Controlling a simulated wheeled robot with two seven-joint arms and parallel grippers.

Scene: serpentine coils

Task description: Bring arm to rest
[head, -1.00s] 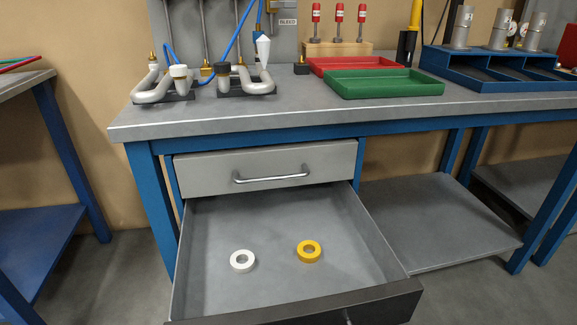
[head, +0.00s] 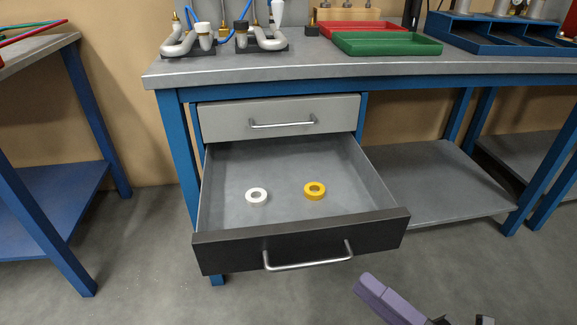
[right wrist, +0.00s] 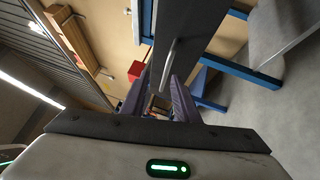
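My right gripper (head: 400,301) shows at the bottom edge of the head view, to the lower right of the open drawer's handle (head: 308,257) and apart from it. In the right wrist view its two purple fingers (right wrist: 158,102) stand apart with nothing held between them. The handle (right wrist: 169,64) shows beyond the fingers there. My left gripper is in neither view. The lower drawer (head: 300,243) is pulled out, with a white ring (head: 256,197) and a yellow ring (head: 315,190) lying on its floor.
The grey workbench (head: 330,75) carries pipe coils, a red tray (head: 362,29), a green tray (head: 388,44) and a blue rack (head: 490,40). The upper drawer (head: 280,117) is shut. A lower shelf (head: 440,185) lies to the right. The floor before the bench is clear.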

